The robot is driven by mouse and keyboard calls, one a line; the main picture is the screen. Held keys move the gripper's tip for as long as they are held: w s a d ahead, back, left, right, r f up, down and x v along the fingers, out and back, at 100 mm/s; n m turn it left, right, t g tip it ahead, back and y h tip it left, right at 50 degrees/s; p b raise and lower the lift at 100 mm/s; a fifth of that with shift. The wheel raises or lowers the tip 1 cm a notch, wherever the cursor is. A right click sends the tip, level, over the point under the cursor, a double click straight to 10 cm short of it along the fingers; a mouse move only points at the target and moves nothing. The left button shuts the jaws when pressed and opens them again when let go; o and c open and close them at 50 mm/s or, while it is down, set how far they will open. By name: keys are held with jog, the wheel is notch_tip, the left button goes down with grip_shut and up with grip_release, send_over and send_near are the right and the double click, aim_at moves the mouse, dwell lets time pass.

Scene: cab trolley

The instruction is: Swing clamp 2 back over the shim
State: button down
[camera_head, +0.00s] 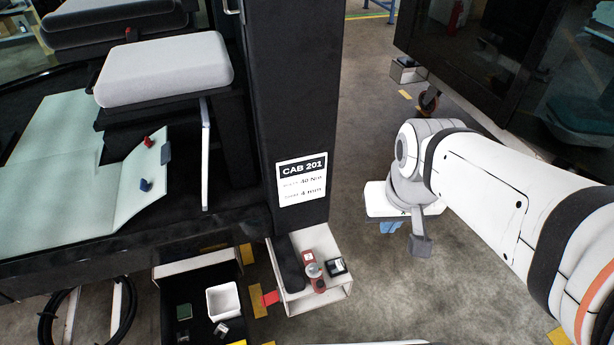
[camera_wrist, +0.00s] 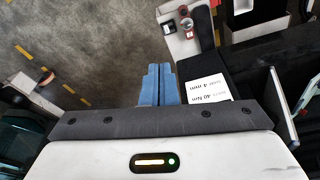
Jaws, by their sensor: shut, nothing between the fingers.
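My gripper (camera_head: 388,228) hangs over the open floor to the right of the black cab pillar, partly hidden by my own wrist. In the wrist view its two blue fingers (camera_wrist: 159,84) are together with nothing between them. On the pale green panel in the cab, a small red part (camera_head: 148,142) and a small blue part (camera_head: 146,185) stand near the right edge, well left of my gripper. They may be clamps; I cannot tell which is clamp 2. I cannot make out the shim. No clamp shows clearly in the wrist view.
The black pillar (camera_head: 300,110) with a CAB 201 label (camera_head: 302,179) stands between my gripper and the panel. A grey seat cushion (camera_head: 165,69) overhangs the panel's back. A white tray (camera_head: 318,297) and dark bin (camera_head: 172,308) sit low in front. Floor around my gripper is clear.

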jog(key=shift+s+a, duration=0.1)
jog(key=w+a+f+n+h+b, duration=0.2)
jog(key=a+f+n+b, duration=0.4)
jog(key=f, duration=0.7)
jog(key=w+a+f+n+g+h+b, duration=0.1)
jog(key=w+a+f+n+h+b, duration=0.2)
jog(key=f+b, duration=1)
jog(key=w+a+f+n+h+b, duration=0.3)
jog(key=w+a+f+n+b, duration=0.3)
jog(key=a+f+n+b, duration=0.4)
jog(key=a+f, duration=0.4)
jog(key=shift+w+a+f+n, duration=0.15)
jog(key=shift+a+f+n, duration=0.15)
jog(key=shift+a+f, duration=0.1)
jog(key=shift+d, duration=0.1)
